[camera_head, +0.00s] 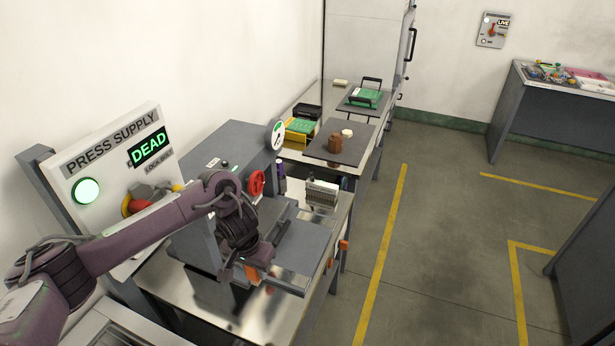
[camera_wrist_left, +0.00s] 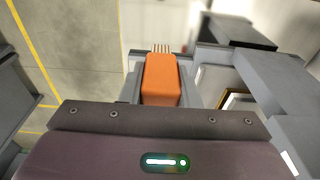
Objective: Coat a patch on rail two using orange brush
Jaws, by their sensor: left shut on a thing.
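My left gripper (camera_head: 258,262) is shut on the orange brush (camera_wrist_left: 162,78). In the left wrist view the brush's orange block points away from the gripper, with pale bristles at its far end. In the head view only a bit of its orange (camera_head: 252,274) shows below the gripper, at the front of the grey press (camera_head: 200,165). Grey bars of the press (camera_wrist_left: 225,65) lie right of the brush in the wrist view. I cannot tell which part is rail two, or whether the bristles touch anything. My right gripper is not in view.
The press supply panel (camera_head: 110,150) reads DEAD beside a green lamp. A red handwheel (camera_head: 257,183) and a round gauge (camera_head: 278,135) are close to my left arm. Farther back, a dark tray (camera_head: 358,143) holds a brown jar (camera_head: 335,143). The floor on the right is clear.

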